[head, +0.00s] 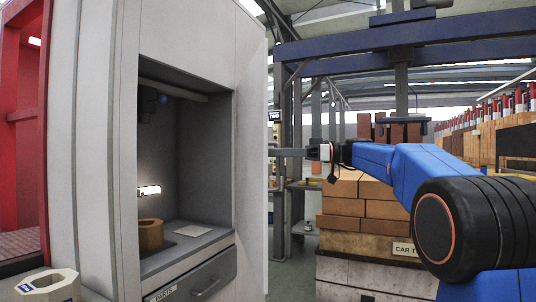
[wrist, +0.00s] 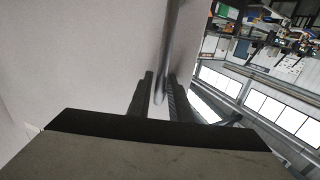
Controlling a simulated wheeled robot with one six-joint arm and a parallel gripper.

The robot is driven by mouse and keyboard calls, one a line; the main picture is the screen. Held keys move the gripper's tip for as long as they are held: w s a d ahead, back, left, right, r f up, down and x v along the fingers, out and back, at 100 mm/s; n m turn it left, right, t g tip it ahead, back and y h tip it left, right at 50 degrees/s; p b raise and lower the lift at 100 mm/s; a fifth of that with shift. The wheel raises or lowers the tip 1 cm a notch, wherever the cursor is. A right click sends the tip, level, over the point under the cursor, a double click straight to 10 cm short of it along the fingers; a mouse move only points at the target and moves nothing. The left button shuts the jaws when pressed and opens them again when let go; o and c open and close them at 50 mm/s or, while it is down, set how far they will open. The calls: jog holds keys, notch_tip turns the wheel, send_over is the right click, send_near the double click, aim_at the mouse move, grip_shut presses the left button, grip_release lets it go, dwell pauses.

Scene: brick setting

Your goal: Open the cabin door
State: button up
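The pale grey cabin (head: 120,120) fills the left of the head view, with a dark opening in its front. A pale panel (head: 252,150) stands at the opening's right side; I cannot tell if this is the door. My gripper (head: 288,152) reaches in from the right, level, close to that panel's outer side. In the wrist view, a round metal bar handle (wrist: 170,40) runs along a pale surface (wrist: 80,60) and between my two dark fingers (wrist: 160,92). A narrow gap shows between the left finger and the bar, so the gripper looks open around it.
Stacked bricks (head: 375,205) stand behind my blue arm. A steel frame (head: 300,90) rises behind the gripper.

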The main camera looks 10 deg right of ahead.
jog(key=shift+s+a, duration=0.1)
jog(key=shift+a, duration=0.8)
